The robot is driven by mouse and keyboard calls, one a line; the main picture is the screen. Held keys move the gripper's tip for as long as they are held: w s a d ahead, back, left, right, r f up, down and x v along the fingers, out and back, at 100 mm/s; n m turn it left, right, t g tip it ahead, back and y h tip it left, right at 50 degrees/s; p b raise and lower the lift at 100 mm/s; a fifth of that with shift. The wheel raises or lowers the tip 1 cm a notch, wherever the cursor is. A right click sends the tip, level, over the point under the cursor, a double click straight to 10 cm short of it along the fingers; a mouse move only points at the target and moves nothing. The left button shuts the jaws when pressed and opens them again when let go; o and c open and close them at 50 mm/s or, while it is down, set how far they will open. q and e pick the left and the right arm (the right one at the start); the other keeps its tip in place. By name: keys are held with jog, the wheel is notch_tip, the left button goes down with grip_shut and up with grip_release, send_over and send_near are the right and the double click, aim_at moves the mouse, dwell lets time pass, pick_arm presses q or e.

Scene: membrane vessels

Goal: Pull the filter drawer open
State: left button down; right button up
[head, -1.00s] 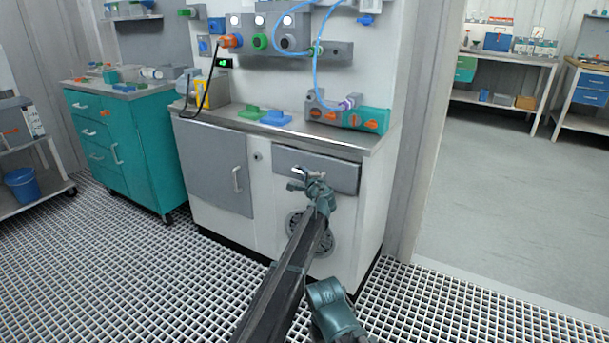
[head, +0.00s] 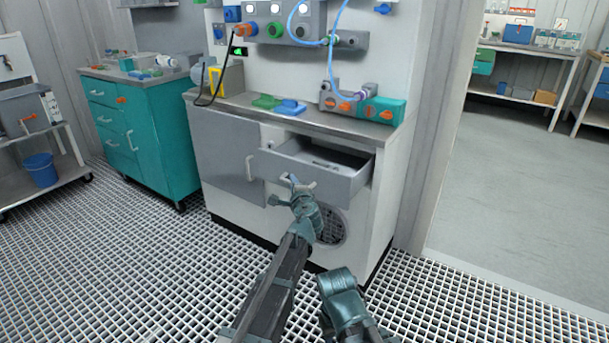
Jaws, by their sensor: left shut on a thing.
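The filter drawer (head: 325,181) is a grey drawer under the right part of the steel worktop. It stands partly pulled out, and its open top shows a light interior with something low and dark inside that I cannot make out. My left gripper (head: 294,184) is at the drawer's front, shut on the drawer handle, which is mostly hidden by the fingers. My left arm reaches up to it from the bottom of the view. My right gripper is not in view; a teal arm part of mine shows at the bottom.
Left of the drawer is a closed grey cabinet door (head: 224,155) with a pale handle. A round vent (head: 331,228) is below the drawer. The worktop (head: 235,107) carries green and blue blocks and a teal unit (head: 378,109). The grating floor (head: 130,265) in front is clear.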

pick_arm(q)
jog(key=s+a, duration=0.3)
jog(key=s, duration=0.2)
jog(key=shift+s, duration=0.25)
jog(key=c, duration=0.8)
grip_release()
jog(key=shift+c, duration=0.2)
